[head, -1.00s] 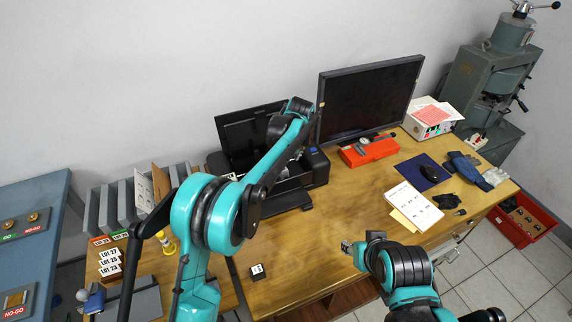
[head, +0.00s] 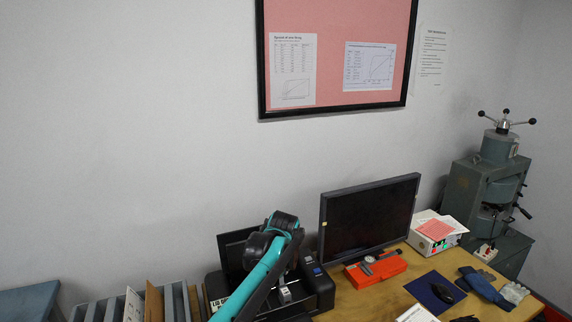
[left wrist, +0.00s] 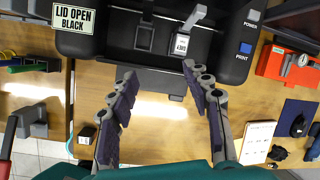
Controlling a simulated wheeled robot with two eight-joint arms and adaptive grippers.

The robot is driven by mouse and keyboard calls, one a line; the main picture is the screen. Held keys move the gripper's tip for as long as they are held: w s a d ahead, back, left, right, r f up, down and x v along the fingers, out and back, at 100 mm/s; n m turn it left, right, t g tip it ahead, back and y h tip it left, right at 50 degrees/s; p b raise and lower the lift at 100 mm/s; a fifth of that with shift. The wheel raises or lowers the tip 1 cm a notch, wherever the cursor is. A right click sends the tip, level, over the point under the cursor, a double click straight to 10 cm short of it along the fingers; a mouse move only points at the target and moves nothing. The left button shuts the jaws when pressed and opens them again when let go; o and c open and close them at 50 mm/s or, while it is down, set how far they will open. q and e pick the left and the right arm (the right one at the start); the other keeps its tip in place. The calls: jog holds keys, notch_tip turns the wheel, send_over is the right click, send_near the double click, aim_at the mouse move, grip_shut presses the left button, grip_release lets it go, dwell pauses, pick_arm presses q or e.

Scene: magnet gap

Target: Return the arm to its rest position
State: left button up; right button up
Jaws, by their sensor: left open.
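My left arm (head: 262,278) rises from the bottom of the head view and bends over in front of the open black printer (head: 322,288). Its gripper cannot be made out there. In the left wrist view the left gripper (left wrist: 160,82) is open, with two purple-padded fingers wide apart and nothing between them. The fingers are over the wooden desk (left wrist: 165,135), near the front edge of the black printer (left wrist: 85,43). A small pale block with a label (left wrist: 181,45) sits in the printer. My right gripper is in neither view.
A monitor (head: 366,220), an orange case (head: 375,271) and a white box (head: 436,237) stand to the right. A grey press (head: 486,190) stands at far right. Grey dividers (head: 95,311) line the lower left. A small black block (left wrist: 88,133) lies on the desk.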

pick_arm(q)
jog(key=s+a+r+n+t, duration=0.1)
jog(key=s+a+r+n, duration=0.2)
jog(key=s+a+n, duration=0.4)
jog(key=s+a+r+n+t, duration=0.1)
jog(key=s+a+r+n, duration=0.3)
jog(key=s, duration=0.5)
jog(key=s+a+f+n, duration=0.2)
jog(key=s+f+n, duration=0.1)
jog(key=s+n, duration=0.4)
jog(key=s+a+f+n+t+h, duration=0.1)
jog(key=s+f+n, duration=0.3)
jog(key=s+n, duration=0.4)
jog(key=shift+s+a+f+n+t, duration=0.3)
jog(key=shift+s+a, duration=0.3)
jog(key=shift+s, duration=0.1)
